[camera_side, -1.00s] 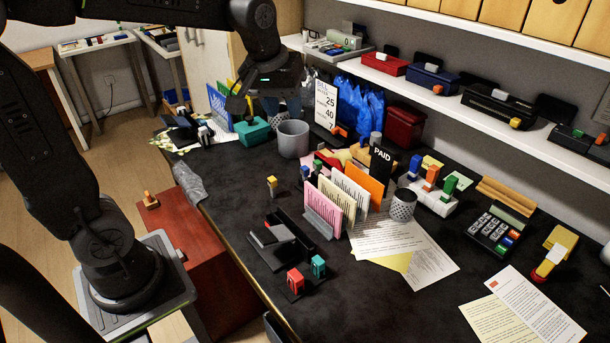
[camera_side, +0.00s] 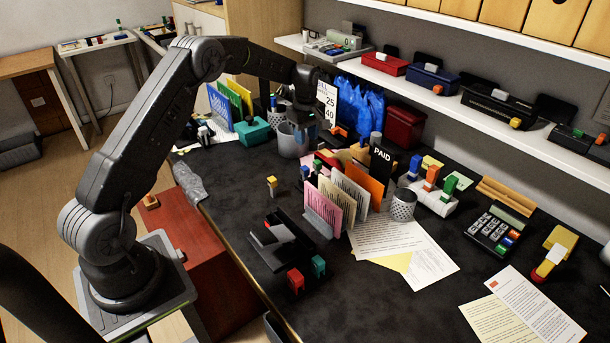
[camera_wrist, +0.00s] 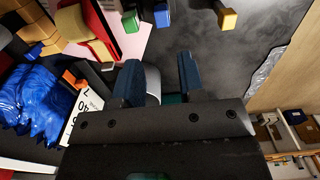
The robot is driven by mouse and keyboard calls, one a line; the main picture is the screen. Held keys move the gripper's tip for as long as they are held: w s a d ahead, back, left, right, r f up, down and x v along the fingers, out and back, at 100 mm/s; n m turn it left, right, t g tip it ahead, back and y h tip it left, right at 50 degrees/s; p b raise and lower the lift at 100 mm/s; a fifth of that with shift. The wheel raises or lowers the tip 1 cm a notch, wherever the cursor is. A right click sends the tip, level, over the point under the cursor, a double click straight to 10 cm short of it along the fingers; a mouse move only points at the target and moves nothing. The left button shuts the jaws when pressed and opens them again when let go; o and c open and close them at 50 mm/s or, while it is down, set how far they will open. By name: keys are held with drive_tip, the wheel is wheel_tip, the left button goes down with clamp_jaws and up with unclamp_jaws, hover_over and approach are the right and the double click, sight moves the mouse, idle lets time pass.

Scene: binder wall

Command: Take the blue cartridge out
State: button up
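Several coloured blocks could be the blue cartridge, and I cannot tell which is. One small blue-topped block (camera_side: 305,172) stands beside a green-topped one (camera_side: 319,165) behind the file holder. The pair also shows at the top of the wrist view, the blue one (camera_wrist: 162,15) right of the green one (camera_wrist: 131,22). Another blue block (camera_side: 415,163) stands in the white rack (camera_side: 433,203). My gripper (camera_wrist: 160,78) has its two blue fingers apart with nothing held. In the side view my gripper (camera_side: 302,128) hangs above the grey cup (camera_side: 290,148).
A file holder (camera_side: 318,222) with coloured sheets stands mid-desk. Red (camera_side: 296,282) and teal (camera_side: 318,267) blocks stand near the front edge beside a black device (camera_side: 270,238). A yellow-topped block (camera_side: 271,183) stands left of the files.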

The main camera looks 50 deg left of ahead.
sight(305, 167)
wheel_tip(305, 167, down, 12)
drive_tip(key=shift+s+a+f, duration=0.1)
drive_tip(key=shift+f, duration=0.05)
idle(0.4)
clamp_jaws()
idle(0.4)
